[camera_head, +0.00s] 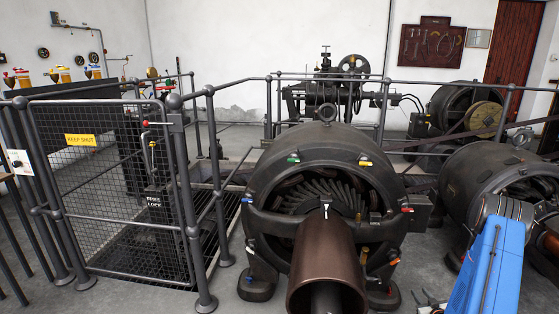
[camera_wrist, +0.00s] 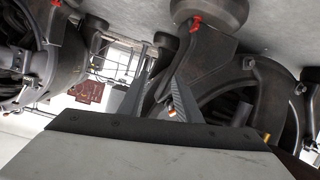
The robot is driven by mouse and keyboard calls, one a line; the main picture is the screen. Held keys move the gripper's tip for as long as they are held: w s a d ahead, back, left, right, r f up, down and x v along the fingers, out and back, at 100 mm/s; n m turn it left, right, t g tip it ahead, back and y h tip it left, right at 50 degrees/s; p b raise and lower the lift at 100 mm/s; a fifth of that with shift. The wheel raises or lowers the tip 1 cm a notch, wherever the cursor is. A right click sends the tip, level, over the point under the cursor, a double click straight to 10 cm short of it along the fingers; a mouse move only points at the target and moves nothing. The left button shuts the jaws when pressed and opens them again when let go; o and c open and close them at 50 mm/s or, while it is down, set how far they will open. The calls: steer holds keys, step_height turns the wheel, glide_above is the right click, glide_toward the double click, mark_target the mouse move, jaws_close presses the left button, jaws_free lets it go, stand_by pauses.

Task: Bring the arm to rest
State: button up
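My arm's blue link (camera_head: 490,270) stands at the lower right of the head view, in front of the right-hand dynamo. My gripper (camera_head: 421,294) shows only in part at the bottom edge, low beside the front dynamo (camera_head: 325,165). In the wrist view my gripper (camera_wrist: 162,55) has its two grey fingers apart, with nothing seen held between them. The wrist picture looks upside down, with the floor at the top. A dynamo's dark housing (camera_wrist: 240,95) lies beyond the fingers; the distance to it is hard to tell.
The right-hand dynamo (camera_head: 492,178) is close behind my arm. A brown shaft cover (camera_head: 327,262) juts forward from the front dynamo. A mesh gate (camera_head: 115,190) marked "KEEP SHUT" and railings stand at left. Grey floor (camera_head: 408,272) shows between the machines.

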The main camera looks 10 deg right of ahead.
steer(key=w+a+r+g, duration=0.1)
steer(key=w+a+r, duration=0.2)
steer(key=r, duration=0.6)
steer(key=w+a+r+g, duration=0.2)
steer(key=a+r, duration=0.1)
steer(key=r, duration=0.6)
steer(key=s+a+r+g, duration=0.2)
steer(key=s+a+r, duration=0.4)
steer(key=a+r, duration=0.5)
steer(key=s+a+r+g, duration=0.1)
steer(key=s+a+r, duration=0.6)
steer(key=r, duration=0.6)
steer(key=s+a+r+g+y, duration=0.1)
steer(key=s+a+r, duration=0.1)
steer(key=s+a, duration=0.4)
steer(key=s+a+r+g+y, duration=0.1)
steer(key=s+a, duration=0.5)
steer(key=s, duration=0.8)
steer(key=s+a+r+g, duration=0.1)
steer(key=s+a+r, duration=0.2)
steer(key=s+a, duration=0.3)
steer(key=s, duration=0.4)
steer(key=shift+s+a+r+y, duration=0.25)
steer(key=shift+a+r+y, duration=0.05)
steer(key=shift+r+y, duration=0.1)
steer(key=shift+d, duration=0.1)
